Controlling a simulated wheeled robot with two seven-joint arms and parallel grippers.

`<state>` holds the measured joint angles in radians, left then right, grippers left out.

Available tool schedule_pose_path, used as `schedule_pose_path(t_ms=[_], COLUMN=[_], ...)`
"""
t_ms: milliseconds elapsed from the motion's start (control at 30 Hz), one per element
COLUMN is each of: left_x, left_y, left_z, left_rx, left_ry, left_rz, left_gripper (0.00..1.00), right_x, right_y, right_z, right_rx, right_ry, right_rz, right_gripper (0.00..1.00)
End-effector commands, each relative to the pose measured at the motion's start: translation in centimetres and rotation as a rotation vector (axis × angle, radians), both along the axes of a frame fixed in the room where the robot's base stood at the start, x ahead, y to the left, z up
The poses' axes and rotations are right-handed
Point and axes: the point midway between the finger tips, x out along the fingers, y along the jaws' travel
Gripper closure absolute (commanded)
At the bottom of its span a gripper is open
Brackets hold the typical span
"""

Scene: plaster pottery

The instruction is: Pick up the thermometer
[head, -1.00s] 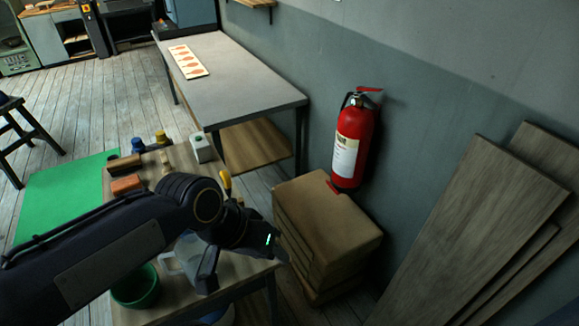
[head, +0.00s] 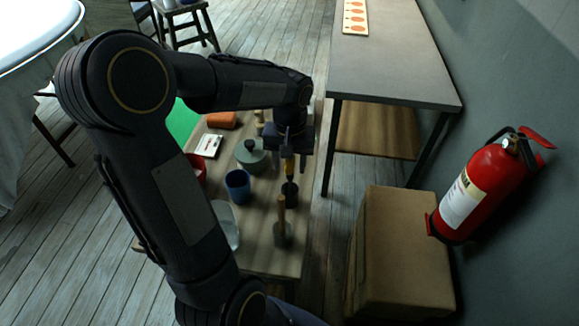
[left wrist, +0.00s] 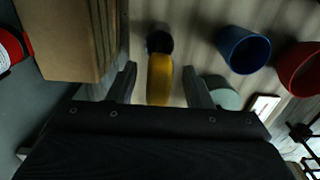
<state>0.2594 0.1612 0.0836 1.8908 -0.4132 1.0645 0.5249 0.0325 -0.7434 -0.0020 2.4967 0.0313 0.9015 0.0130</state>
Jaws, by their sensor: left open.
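A yellow-and-black thing (head: 289,168) stands on the wooden table; it looks like the thermometer, but I cannot be sure. In the left wrist view its yellow part (left wrist: 160,78) lies between my fingers, with a black end beyond them. My left gripper (head: 289,160) points down over it. The gripper is open, with a finger on each side and a gap visible on both sides in the left wrist view (left wrist: 161,86). My right gripper is not in view.
Near the gripper stand a wooden-handled tool (head: 281,220), a blue cup (head: 238,186), a grey-green lidded pot (head: 250,155) and a red cup (left wrist: 299,68). A white card (head: 208,145) lies farther left. Cardboard boxes (head: 402,255) stand right of the table.

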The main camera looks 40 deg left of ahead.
Motion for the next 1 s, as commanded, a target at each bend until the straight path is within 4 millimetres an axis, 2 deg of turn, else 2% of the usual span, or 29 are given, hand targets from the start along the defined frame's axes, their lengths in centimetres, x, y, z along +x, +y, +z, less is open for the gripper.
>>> schedule_pose_path(t_ms=[100,200,467,800,1000], left_x=[-0.1,-0.1,-0.1,0.0,0.0], left_y=[0.0,0.0,0.0,0.0,0.0], left_z=[-1.8,-2.7,-3.0,-3.0,-2.9], left_rx=[-0.001,-0.001,-0.001,-0.001,0.0], left_ry=[0.004,0.002,0.0,0.0,-0.001], left_rz=[0.0,0.0,0.0,0.0,0.0], left_gripper=[0.55,0.55,0.55,0.99,1.0], right_x=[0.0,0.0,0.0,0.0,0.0], right_y=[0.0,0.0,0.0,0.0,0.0], right_z=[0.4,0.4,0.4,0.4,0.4], right_rx=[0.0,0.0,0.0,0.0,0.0], right_ry=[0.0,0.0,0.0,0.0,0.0], right_rz=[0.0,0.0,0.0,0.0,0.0], right_gripper=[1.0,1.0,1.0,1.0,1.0])
